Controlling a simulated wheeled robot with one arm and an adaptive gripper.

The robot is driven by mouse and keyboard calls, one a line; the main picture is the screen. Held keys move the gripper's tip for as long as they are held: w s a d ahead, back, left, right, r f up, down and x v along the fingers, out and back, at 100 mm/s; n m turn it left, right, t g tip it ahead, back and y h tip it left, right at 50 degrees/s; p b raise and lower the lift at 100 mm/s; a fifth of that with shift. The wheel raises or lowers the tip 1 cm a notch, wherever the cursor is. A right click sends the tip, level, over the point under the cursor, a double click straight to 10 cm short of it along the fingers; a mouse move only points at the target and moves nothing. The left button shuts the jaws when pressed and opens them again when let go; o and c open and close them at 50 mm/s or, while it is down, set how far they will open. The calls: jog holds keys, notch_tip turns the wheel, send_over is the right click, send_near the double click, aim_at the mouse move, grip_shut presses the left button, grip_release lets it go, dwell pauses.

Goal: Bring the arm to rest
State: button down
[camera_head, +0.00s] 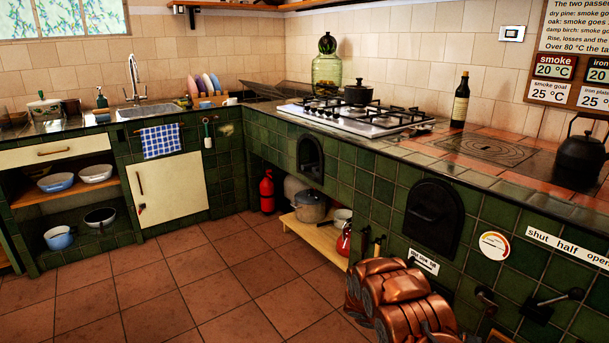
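Copper-coloured rounded segments with grey joints, which look like links of my own arm, show at the bottom, right of the middle. They are folded close together in front of the green tiled hearth front (375,215). I cannot make out my gripper or its fingertips in this view. No held object can be seen.
The hob (355,117) carries a black pot (358,93). A dark bottle (461,100) and a black kettle (581,152) stand on the counter to the right. Black levers (557,299) stick out at lower right. The tiled floor (185,285) is clear at left and centre.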

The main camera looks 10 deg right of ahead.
jog(key=s+a+r+m+y+p, duration=0.2)
jog(key=s+a+r+m+p, duration=0.15)
jog(key=r, duration=0.65)
jog(key=s+a+r+m+y+p, duration=0.3)
jog(key=s+r+m+p, duration=0.2)
jog(key=r, duration=0.4)
jog(key=s+a+r+m+y+p, duration=0.2)
jog(key=s+a+r+m+p, duration=0.25)
jog(key=r, duration=0.55)
jog(key=s+a+r+m+t+y+p, duration=0.3)
jog(key=s+a+r+m+p, duration=0.3)
jog(key=a+r, duration=0.4)
jog(key=s+a+r+m+t+y+p, duration=0.2)
jog(key=s+a+r+m+y+p, duration=0.3)
jog(key=s+a+r+p, duration=0.4)
jog(key=shift+s+a+r+m+t+p, duration=0.35)
jog(key=shift+s+a+r+m, duration=0.3)
jog(key=shift+a, duration=0.3)
jog(key=shift+w+d, duration=0.1)
